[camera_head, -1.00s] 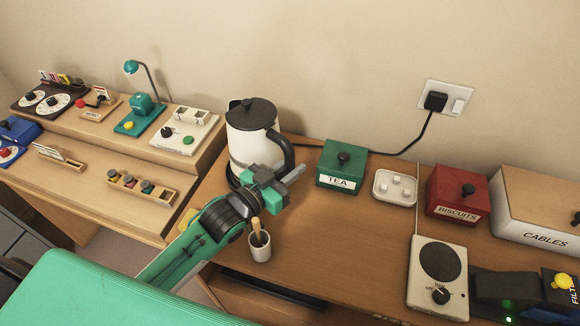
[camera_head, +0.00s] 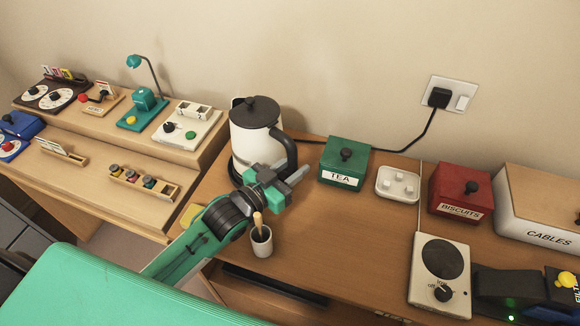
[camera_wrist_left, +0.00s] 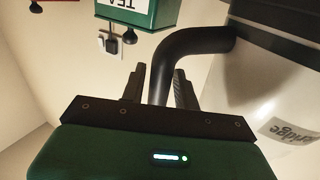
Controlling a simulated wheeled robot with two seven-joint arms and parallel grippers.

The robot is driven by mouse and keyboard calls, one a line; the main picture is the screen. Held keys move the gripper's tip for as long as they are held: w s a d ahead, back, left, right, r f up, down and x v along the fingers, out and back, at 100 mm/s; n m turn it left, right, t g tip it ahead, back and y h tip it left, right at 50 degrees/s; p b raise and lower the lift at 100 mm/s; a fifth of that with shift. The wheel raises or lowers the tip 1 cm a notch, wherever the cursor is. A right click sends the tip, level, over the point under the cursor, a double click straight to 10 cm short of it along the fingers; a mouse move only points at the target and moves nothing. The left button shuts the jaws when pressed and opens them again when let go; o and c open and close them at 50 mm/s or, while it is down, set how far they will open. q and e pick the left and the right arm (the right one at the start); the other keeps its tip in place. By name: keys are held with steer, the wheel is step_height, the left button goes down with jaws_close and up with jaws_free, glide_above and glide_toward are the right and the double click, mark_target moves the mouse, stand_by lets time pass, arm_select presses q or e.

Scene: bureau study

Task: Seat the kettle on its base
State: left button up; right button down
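The white kettle (camera_head: 252,142), with a black lid and black handle, stands upright at the left end of the desk. Dark material shows under its lower left edge; the base (camera_head: 234,172) is mostly hidden by the kettle and my arm, so I cannot tell how they meet. My left gripper (camera_head: 284,178) is at the handle. In the left wrist view, the kettle's handle (camera_wrist_left: 163,80) runs between the two fingers of my left gripper (camera_wrist_left: 160,85), which sit close on both sides and look closed on it. My right gripper is not in view.
A cup with a wooden-handled tool (camera_head: 262,241) stands close in front of my left gripper. A green TEA box (camera_head: 342,176) and a white tray (camera_head: 382,193) are to the right. A black cord runs from the wall plug (camera_head: 438,97) behind the kettle.

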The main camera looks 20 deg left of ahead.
arm_select(q)
steer(key=shift+p+v, duration=0.35)
steer(key=shift+v, duration=0.9)
steer(key=p+v, duration=0.1)
steer(key=v, duration=0.7)
steer(key=shift+s, duration=0.25)
steer(key=shift+a, duration=0.15)
